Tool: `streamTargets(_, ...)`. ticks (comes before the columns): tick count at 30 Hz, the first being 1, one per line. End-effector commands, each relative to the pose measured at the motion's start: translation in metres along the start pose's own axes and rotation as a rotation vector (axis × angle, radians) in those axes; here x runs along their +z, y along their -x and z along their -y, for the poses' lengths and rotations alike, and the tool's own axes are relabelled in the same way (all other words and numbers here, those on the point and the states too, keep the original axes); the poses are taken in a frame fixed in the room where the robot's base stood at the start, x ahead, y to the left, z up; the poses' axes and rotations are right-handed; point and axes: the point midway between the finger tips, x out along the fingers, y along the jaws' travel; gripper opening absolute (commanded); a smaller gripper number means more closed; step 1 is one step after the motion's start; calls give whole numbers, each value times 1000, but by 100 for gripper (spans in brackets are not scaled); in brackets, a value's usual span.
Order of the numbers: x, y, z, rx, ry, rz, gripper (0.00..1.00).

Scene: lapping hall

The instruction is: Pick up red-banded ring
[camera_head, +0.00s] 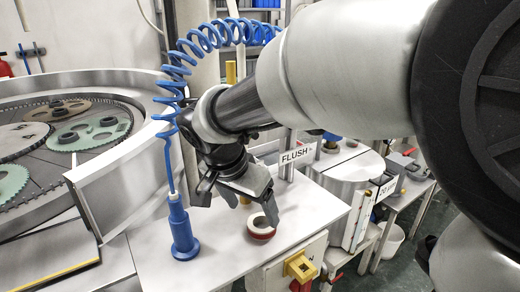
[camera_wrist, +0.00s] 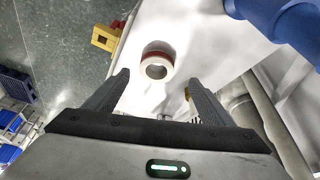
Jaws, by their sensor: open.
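The red-banded ring (camera_head: 261,227) is white with a red band and lies on the white table (camera_head: 220,245). In the wrist view the ring (camera_wrist: 157,60) shows ahead of the fingertips, roughly midway between them, with a dark hole in its middle. My gripper (camera_head: 238,198) is open and above the table, close to the ring and slightly up-left of it in the head view. In the wrist view my gripper's two fingers (camera_wrist: 158,77) stand apart with nothing between them. The ring is not held.
A blue nozzle (camera_head: 183,235) on a coiled hose stands left of the ring. A yellow fitting (camera_head: 300,267) sits at the table's front edge. The FLUSH sign (camera_head: 297,155) stands behind. A round lapping machine (camera_head: 120,165) fills the left. Clear tabletop lies around the ring.

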Motion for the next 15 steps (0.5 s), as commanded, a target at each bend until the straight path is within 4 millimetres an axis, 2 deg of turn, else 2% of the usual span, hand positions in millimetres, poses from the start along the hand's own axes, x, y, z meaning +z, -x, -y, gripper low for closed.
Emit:
streamTargets(5,0,-11,-1,2,-1,1,76)
streamTargets(15,-3,-56,-7,2,-1,2,76)
